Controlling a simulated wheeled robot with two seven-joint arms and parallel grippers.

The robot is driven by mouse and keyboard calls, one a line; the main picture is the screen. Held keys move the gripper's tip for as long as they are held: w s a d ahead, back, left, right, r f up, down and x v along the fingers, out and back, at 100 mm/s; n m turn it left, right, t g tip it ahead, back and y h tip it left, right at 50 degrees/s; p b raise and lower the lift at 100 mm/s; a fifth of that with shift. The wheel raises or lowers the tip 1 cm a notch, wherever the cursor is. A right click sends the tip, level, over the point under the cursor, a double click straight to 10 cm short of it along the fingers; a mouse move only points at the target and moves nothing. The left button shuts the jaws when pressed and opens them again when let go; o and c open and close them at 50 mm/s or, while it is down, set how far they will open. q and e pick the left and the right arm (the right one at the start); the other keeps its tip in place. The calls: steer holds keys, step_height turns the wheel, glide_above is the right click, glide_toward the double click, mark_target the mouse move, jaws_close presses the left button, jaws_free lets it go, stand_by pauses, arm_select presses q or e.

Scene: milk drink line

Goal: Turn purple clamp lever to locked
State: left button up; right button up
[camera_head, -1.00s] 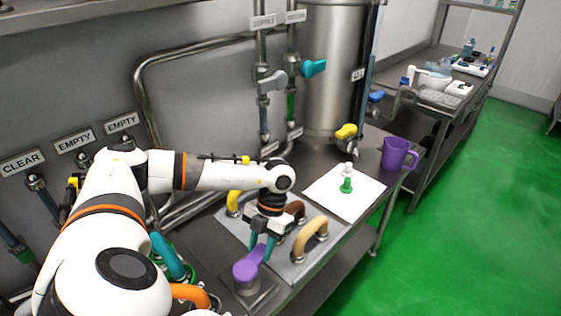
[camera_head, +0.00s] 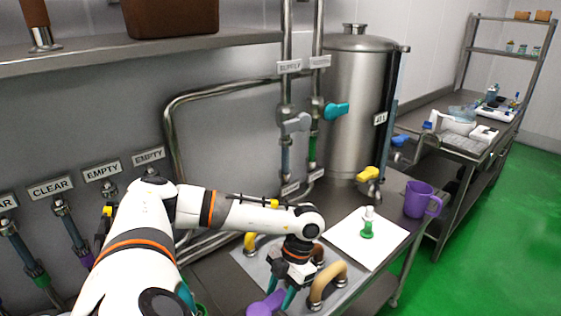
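The purple clamp lever (camera_head: 260,307) shows at the bottom edge of the head view, cut off by the frame, so its full angle cannot be read. My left gripper (camera_head: 280,297) points down over it with teal fingers. The lever's handle end lies between or right beside the fingertips. Whether the fingers are closed on it cannot be told, as the tips are small and near the frame edge. My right gripper is not in view.
A white sheet (camera_head: 385,243) with a green-and-white bottle (camera_head: 367,224) and a purple mug (camera_head: 419,200) lie to the right. A steel tank (camera_head: 350,110) stands behind.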

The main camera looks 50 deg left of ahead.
arm_select(q)
steer(key=shift+o, duration=1.1)
steer(key=b+v, duration=0.2)
steer(key=v, duration=1)
